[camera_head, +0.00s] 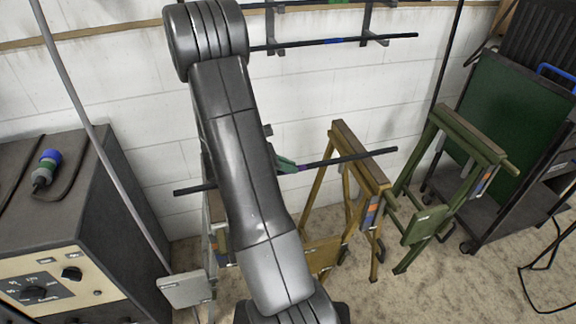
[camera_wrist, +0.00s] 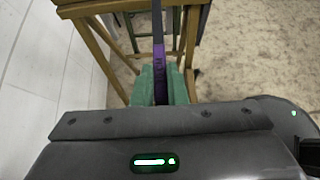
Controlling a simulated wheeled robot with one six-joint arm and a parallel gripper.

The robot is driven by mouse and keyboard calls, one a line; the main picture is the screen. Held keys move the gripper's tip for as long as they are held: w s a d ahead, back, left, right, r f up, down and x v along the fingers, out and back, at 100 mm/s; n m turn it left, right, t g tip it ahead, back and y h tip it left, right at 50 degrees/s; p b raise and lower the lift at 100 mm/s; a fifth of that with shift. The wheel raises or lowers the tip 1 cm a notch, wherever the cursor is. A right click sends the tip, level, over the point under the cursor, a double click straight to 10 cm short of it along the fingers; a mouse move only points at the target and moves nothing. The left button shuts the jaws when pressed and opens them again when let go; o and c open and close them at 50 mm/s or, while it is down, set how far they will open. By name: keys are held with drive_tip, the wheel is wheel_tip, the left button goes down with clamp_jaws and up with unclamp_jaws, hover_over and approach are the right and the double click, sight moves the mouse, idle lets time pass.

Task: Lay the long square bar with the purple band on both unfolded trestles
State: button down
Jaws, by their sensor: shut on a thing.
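My gripper (camera_head: 286,165) has green fingers shut on the long dark square bar (camera_head: 345,160) beside its purple band (camera_head: 303,169). The purple band (camera_wrist: 158,60) also shows just beyond the fingers (camera_wrist: 160,84) in the wrist view. The bar lies nearly level, its left end (camera_head: 182,192) showing past my arm. Its right part crosses over the top of the yellow wooden trestle (camera_head: 362,160); whether it touches is unclear. A grey trestle (camera_head: 216,208) at left is mostly hidden behind my arm. A green trestle (camera_head: 465,135) stands unfolded at right, beyond the bar's right end.
A wall rack holds a bar with a blue band (camera_head: 335,41) and another with a green band (camera_head: 336,2). A dark control cabinet (camera_head: 130,235) stands at left. A dark cart with a green panel (camera_head: 512,110) is at right.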

drive_tip(key=shift+f, duration=0.3)
drive_tip(key=c, duration=1.4)
unclamp_jaws()
drive_tip(key=shift+o, duration=0.2)
drive_tip(key=shift+f+b, duration=0.1)
drive_tip(key=shift+b, duration=0.2)
drive_tip(key=v, duration=1.4)
drive_tip(key=shift+p, duration=0.35)
drive_tip(key=shift+d, duration=0.1)
